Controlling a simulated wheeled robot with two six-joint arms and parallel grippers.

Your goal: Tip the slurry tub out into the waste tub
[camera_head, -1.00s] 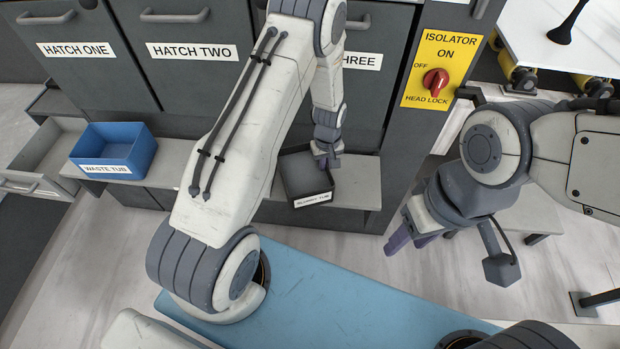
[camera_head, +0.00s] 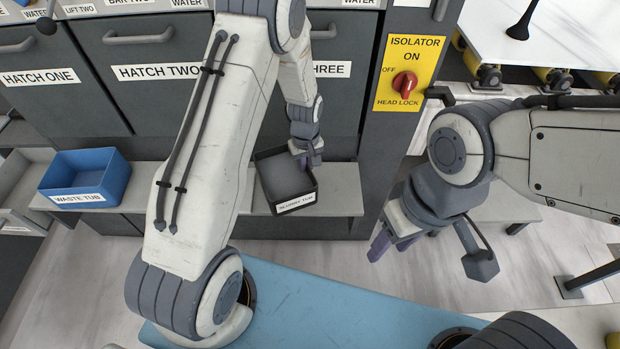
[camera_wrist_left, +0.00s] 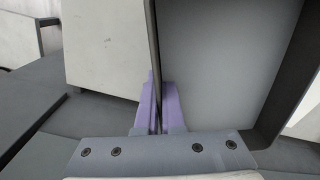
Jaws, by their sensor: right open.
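The slurry tub (camera_head: 285,183) is a dark grey open box with a white label, standing on the ledge below the hatches. My left gripper (camera_head: 307,160) is at its far right rim. In the left wrist view the purple fingers (camera_wrist_left: 160,108) close around the thin tub wall (camera_wrist_left: 225,70), one on each side. The tub looks upright. The waste tub (camera_head: 118,176) is a blue open box at the left end of the ledge, and looks empty. My right gripper (camera_head: 386,243) is open and empty, away from both tubs.
The grey ledge (camera_head: 342,190) runs under hatch fronts (camera_head: 160,72). My left arm crosses in front of the ledge between the tubs. An isolator panel (camera_head: 403,75) with a red knob is to the right. An open drawer (camera_head: 22,185) is at far left.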

